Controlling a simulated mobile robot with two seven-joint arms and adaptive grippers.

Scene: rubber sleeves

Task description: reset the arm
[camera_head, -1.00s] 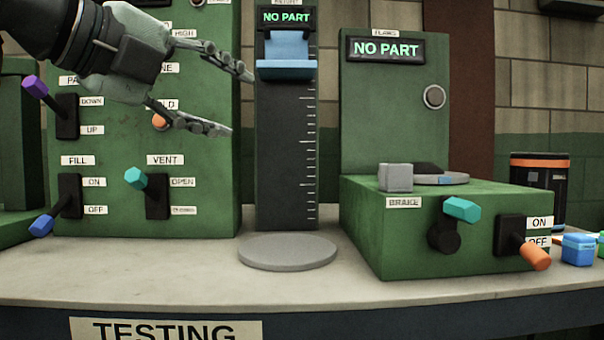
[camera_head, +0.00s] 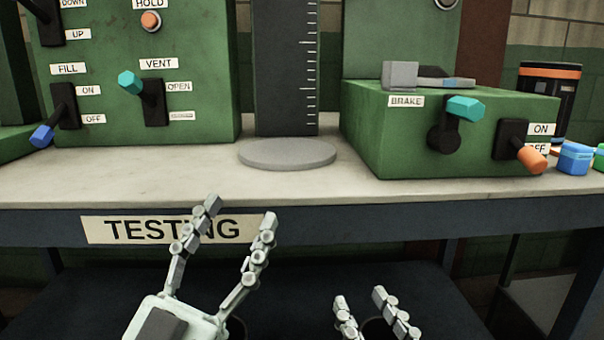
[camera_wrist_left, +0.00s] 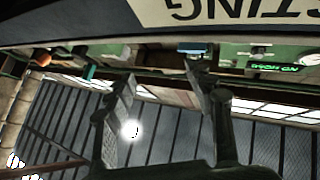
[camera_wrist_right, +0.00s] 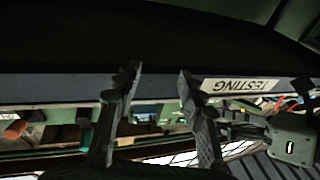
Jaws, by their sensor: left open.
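My left gripper (camera_head: 240,212) is open and empty in the head view, low in front of the table edge and overlapping the TESTING label. Its two fingers stand apart in the left wrist view (camera_wrist_left: 158,75), with nothing between them. My right gripper (camera_head: 360,294) shows at the bottom of the head view, right of the left one. Its fingers are apart and empty, also in the right wrist view (camera_wrist_right: 158,75). Both grippers point up toward the table and touch nothing that I can see.
The table edge (camera_head: 400,215) with its TESTING label (camera_head: 110,230) runs across in front. On top stand a green lever panel (camera_head: 210,60), a grey round plate (camera_head: 287,154), a green brake box (camera_head: 400,145), a blue container (camera_head: 575,158) and a black-orange canister (camera_head: 548,100).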

